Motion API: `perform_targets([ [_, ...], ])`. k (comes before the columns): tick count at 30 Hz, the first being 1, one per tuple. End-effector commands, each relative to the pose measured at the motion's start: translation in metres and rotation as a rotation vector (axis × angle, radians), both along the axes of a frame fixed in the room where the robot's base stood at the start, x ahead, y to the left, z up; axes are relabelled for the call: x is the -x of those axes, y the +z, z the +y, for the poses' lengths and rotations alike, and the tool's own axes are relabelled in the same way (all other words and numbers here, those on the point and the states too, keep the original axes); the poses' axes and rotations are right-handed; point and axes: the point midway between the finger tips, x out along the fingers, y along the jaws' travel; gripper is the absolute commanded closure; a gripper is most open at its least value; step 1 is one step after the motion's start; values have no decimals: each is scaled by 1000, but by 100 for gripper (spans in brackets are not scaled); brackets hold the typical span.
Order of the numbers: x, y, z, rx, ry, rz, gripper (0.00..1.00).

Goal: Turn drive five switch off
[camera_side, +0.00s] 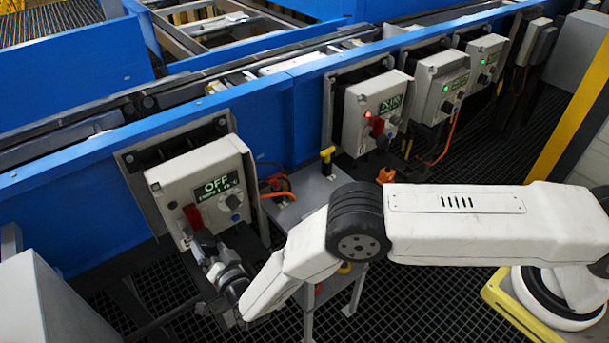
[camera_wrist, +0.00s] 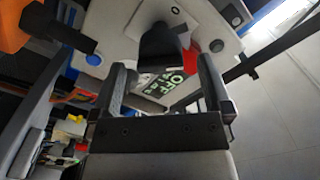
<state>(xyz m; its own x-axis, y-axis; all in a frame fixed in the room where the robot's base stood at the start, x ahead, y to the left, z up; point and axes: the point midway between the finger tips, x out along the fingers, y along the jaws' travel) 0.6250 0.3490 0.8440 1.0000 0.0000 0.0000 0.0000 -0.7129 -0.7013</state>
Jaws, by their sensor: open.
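A light grey drive box (camera_side: 160,180) stands at the left in the side view, its lit display (camera_side: 218,186) reading OFF; I cannot make out a drive number. My gripper (camera_side: 208,250) is just below and in front of the box, near the red lever. In the wrist view my gripper (camera_wrist: 165,85) is open, with a dark handle-like part (camera_wrist: 160,48) beyond and between the fingers. The display (camera_wrist: 168,84) also shows between the fingers. Whether the fingers touch anything cannot be told.
More drive boxes hang along the blue conveyor rail: one with a red light (camera_side: 365,112), others with green displays (camera_side: 440,85) (camera_side: 486,58). A grey stand (camera_side: 310,192) with a yellow-handled tool (camera_side: 327,160) is right of the near box. A grey cabinet (camera_side: 45,310) is at lower left.

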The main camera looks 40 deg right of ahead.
Motion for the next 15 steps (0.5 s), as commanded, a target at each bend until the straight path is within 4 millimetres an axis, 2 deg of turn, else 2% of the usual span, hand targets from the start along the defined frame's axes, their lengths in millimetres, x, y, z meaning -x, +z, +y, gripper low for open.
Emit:
perform_targets([
  [6,-14,0,-1,-1,-1,0,1],
  [15,-18,0,0,1,0,0,1],
])
